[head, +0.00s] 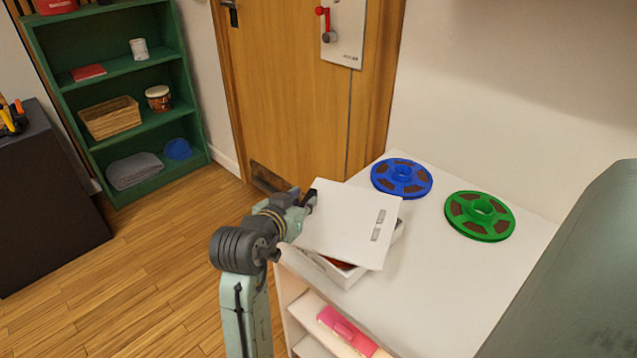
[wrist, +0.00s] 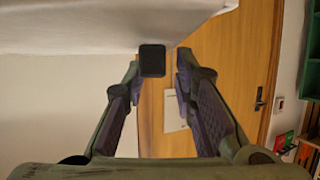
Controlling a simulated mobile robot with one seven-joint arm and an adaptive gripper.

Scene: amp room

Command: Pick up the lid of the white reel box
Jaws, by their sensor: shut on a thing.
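The white lid (head: 345,220) with small grey printed marks is raised and tilted above the white reel box (head: 345,276). The box sits at the near left corner of the white cabinet top, and a bit of something reddish-brown shows inside it. My gripper (head: 309,198) is shut on the lid's left edge. In the wrist view the lid (wrist: 90,28) spans the top, above my gripper's fingers (wrist: 158,62). The lid hides most of the box's inside, and I cannot tell whether its low side still touches the box.
A blue reel (head: 402,178) and a green reel (head: 479,215) lie on the cabinet top (head: 440,280) behind and right of the box. A pink object (head: 345,330) is on the shelf below. A wooden door (head: 285,90) and green shelves (head: 125,110) stand behind. The floor at left is clear.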

